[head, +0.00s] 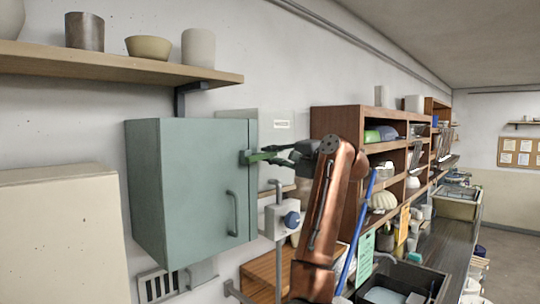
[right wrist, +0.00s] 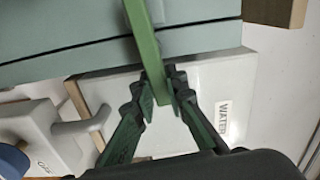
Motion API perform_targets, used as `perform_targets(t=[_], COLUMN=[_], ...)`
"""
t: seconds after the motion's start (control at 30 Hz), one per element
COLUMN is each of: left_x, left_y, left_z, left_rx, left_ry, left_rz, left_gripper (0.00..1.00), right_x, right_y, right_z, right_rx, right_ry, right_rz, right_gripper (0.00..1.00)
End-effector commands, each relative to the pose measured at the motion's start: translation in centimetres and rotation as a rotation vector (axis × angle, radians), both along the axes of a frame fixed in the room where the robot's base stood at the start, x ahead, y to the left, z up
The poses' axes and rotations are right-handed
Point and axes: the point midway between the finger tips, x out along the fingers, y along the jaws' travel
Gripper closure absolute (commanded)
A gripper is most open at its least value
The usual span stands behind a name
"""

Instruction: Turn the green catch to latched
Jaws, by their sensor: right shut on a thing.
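The teal cabinet (head: 185,190) hangs on the wall, its door closed as far as I can see. The green catch (head: 246,157) is at the right edge of the door, partly hidden by my right gripper (head: 262,156). In the right wrist view the catch is a green bar (right wrist: 145,38) running from the top edge down across the cabinet's seam. Its end sits between the fingertips of my right gripper (right wrist: 163,90), which are shut on it. I cannot tell the catch's exact angle on the door. My left gripper is not in view.
A grey box with a blue knob (head: 291,219) and a pipe stand just below and right of the gripper. A wooden shelf (head: 120,66) with pots is above the cabinet. A beige box (head: 62,235) is at left. Shelving (head: 335,125) stands to the right.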

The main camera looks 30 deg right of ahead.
Motion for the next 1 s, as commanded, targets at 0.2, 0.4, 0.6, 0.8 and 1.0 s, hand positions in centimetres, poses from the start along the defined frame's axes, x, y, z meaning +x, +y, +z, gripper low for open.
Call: perform_targets(t=[0.2,0.4,0.6,0.8,1.0], left_x=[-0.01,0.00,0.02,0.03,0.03], left_y=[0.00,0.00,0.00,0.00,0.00], left_z=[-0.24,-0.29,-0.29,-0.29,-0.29], left_rx=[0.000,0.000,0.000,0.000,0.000], left_ry=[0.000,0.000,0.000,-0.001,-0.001], left_rz=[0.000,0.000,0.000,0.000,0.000], left_gripper=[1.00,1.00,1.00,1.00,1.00], right_x=[0.06,0.06,0.06,0.07,0.05], right_y=[0.04,0.05,0.04,0.06,0.03], right_z=[-0.41,-0.47,-0.48,-0.50,-0.46], right_rx=[0.075,0.103,0.108,0.108,0.107], right_ry=[0.028,0.038,0.040,0.040,0.039], right_rz=[0.001,0.001,0.001,0.001,0.001], right_gripper=[1.00,1.00,1.00,1.00,0.74])
